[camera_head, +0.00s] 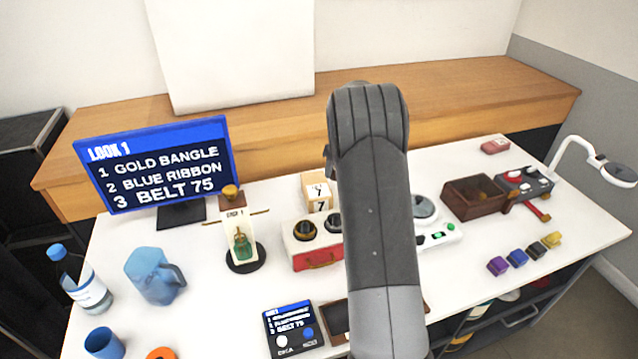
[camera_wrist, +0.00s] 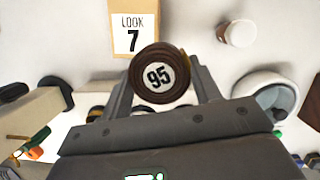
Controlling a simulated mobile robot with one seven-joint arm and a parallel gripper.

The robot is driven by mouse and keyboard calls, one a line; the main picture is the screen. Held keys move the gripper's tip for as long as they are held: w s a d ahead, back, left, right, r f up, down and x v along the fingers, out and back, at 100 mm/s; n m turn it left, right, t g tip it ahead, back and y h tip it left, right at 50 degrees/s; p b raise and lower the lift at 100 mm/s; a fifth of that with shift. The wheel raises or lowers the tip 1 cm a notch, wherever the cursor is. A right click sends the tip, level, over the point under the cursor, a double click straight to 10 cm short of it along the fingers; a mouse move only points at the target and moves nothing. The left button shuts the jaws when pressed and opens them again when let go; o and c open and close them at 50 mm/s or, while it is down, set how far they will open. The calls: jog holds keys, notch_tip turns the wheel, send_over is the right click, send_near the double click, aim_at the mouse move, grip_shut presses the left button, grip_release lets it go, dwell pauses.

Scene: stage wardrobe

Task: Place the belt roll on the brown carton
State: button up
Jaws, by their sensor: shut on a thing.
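My gripper (camera_wrist: 165,90) is shut on a dark brown belt roll (camera_wrist: 160,74), marked 95, held between its two fingers in the wrist view. In the head view my arm hides the gripper and this roll. The light brown carton, labelled LOOK 7 (camera_wrist: 131,28), lies beyond the roll, a little to its left in the wrist view. In the head view the carton (camera_head: 317,190) stands on the white table, left of my arm. I cannot tell how high the roll is above the table.
A red and white case (camera_head: 313,258) with dark rolls stands before the carton. A sign stand (camera_head: 243,235), a screen reading BELT 75 (camera_head: 155,165), a blue jug (camera_head: 153,277) and a bottle (camera_head: 80,285) are left.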

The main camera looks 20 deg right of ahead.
send_over(318, 189)
jog(key=f, duration=0.2)
jog(key=s+f, duration=0.1)
jog(key=shift+d+f, duration=0.15)
jog(key=shift+f, duration=2.25)
jog(key=shift+f, duration=0.1)
jog(key=o, duration=1)
jog(key=shift+o, duration=0.2)
